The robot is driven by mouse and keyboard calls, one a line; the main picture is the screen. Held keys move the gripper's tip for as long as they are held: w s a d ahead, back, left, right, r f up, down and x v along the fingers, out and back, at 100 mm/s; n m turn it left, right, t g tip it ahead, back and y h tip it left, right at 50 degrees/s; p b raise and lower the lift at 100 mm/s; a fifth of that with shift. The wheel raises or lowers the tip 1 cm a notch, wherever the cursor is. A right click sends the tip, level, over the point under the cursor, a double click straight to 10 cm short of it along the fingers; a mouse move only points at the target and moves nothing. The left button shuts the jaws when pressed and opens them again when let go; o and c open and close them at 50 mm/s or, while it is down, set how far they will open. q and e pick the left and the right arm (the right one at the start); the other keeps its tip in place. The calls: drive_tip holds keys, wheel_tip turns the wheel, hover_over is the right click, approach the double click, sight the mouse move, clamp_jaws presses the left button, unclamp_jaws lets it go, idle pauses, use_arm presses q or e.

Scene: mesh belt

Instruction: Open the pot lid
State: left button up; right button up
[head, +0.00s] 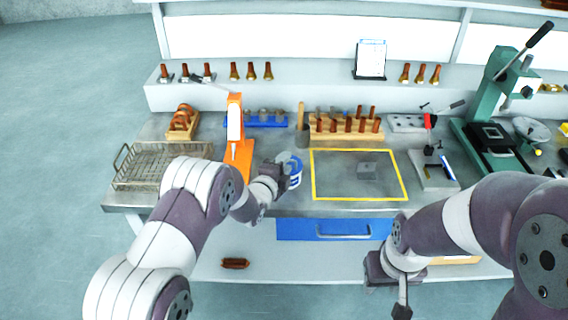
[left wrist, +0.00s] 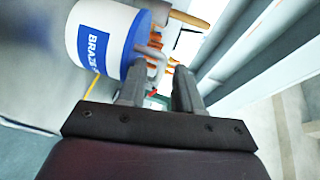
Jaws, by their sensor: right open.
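The pot (head: 295,172) is white with blue bands and stands at the front of the bench, left of the yellow frame. My left gripper (head: 283,172) is beside it and partly covers it. In the left wrist view the pot (left wrist: 92,40) fills the upper left, with a blue label, and a blue rim (left wrist: 133,45) at its top end. A grey curved piece, apparently the lid's handle (left wrist: 154,58), shows between the fingertips of the left gripper (left wrist: 160,75). Whether the fingers grip it is unclear. My right gripper (head: 385,290) is open and empty in front of the bench.
An orange stand (head: 238,150) and a wire basket (head: 160,168) stand to the left. A wooden rack (head: 345,135) lies behind. A green press (head: 495,90) is at the right.

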use_arm(q)
clamp_jaws()
idle(1.4)
